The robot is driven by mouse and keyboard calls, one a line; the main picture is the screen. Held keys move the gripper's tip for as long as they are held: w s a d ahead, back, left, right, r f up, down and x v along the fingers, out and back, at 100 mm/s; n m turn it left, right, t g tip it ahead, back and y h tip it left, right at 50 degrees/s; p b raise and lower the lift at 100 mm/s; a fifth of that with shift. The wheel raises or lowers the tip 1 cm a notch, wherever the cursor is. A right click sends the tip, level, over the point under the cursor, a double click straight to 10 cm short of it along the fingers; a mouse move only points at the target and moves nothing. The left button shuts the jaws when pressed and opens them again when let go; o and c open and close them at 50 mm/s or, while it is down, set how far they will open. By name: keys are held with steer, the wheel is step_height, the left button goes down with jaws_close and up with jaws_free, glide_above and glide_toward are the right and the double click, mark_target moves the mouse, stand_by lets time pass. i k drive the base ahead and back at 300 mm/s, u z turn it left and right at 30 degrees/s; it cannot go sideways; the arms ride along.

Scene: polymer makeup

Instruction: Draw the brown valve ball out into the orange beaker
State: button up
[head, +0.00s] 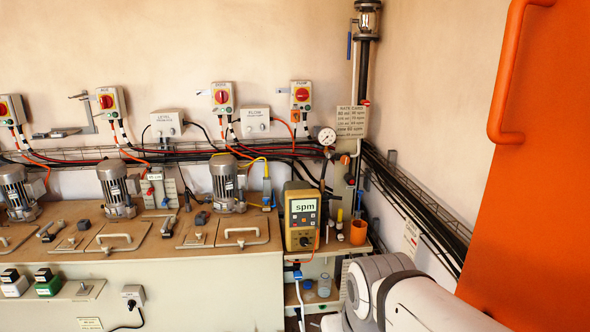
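An orange beaker (359,232) stands upright on the small ledge to the right of the yellow pump unit (301,216), whose display reads "spm". I cannot make out the brown valve ball; it is hidden or too small to tell. My white arm reaches in at the lower right, in front of the ledge and lower shelf. My gripper is not in view.
A large orange panel with a handle (503,90) fills the right side. A bench (150,240) with several motors and lids runs left. Small clear vessels (323,286) stand on the shelf below the pump. A gauge (326,136) and pipe rise behind.

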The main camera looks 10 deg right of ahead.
mark_target(359, 241)
steer(key=i, duration=1.55)
steer(key=z, duration=0.05)
